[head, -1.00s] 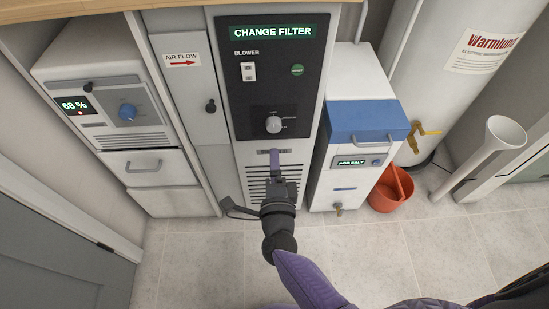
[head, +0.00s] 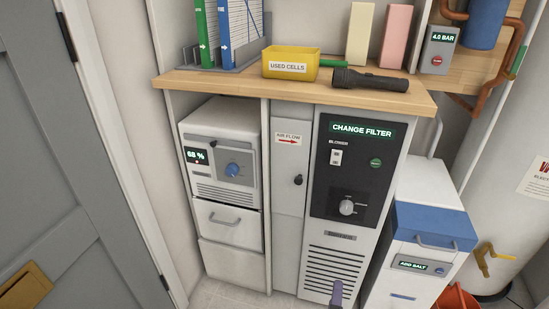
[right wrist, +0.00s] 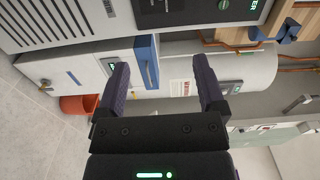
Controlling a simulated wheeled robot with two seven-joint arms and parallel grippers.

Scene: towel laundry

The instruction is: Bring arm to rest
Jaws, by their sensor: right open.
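My right gripper (right wrist: 163,80) is open and empty in the right wrist view, its two dark fingers spread apart with nothing between them. In the head view only a purple tip of my right gripper (head: 336,293) shows at the bottom edge, in front of the vents of the cabinet marked CHANGE FILTER (head: 361,165). The rest of my right arm is out of that picture. My left gripper is in neither view.
A wooden counter (head: 225,83) holds a yellow USED CELLS box (head: 290,62), a dark flashlight (head: 370,82) and binders. The blue-lidded ADD SALT unit (head: 434,225) and an orange bucket (head: 455,298) stand right. A grey door (head: 60,170) is left. Floor shows below.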

